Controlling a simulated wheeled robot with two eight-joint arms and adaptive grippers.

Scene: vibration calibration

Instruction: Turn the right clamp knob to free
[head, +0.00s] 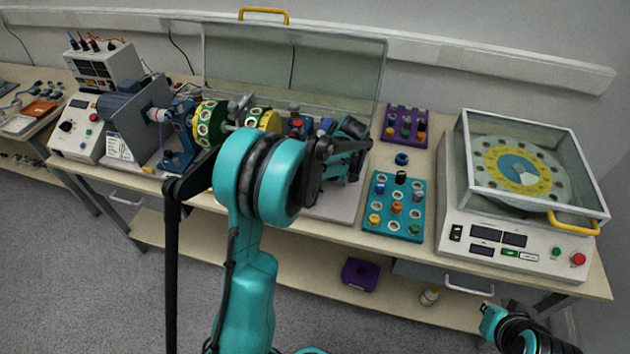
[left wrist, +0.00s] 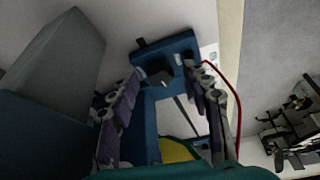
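My left gripper (head: 346,150) reaches over the right part of the rotor rig on the bench and hides much of it in the head view. In the left wrist view its two fingers (left wrist: 166,76) stand apart, on either side of a blue clamp bracket. A small dark block that looks like a knob (left wrist: 160,73) sits on the bracket between the fingertips; I cannot tell whether the fingers touch it. The right clamp is mostly hidden behind my gripper in the head view. Only part of my right arm shows at the lower right; its gripper is not clear.
A raised clear guard (head: 290,60) with a yellow handle stands behind the rig. Right of my gripper are a teal tray (head: 381,222), a purple tray (head: 390,122) and a covered balancing machine (head: 448,205). A blue ring (head: 402,159) lies between the trays.

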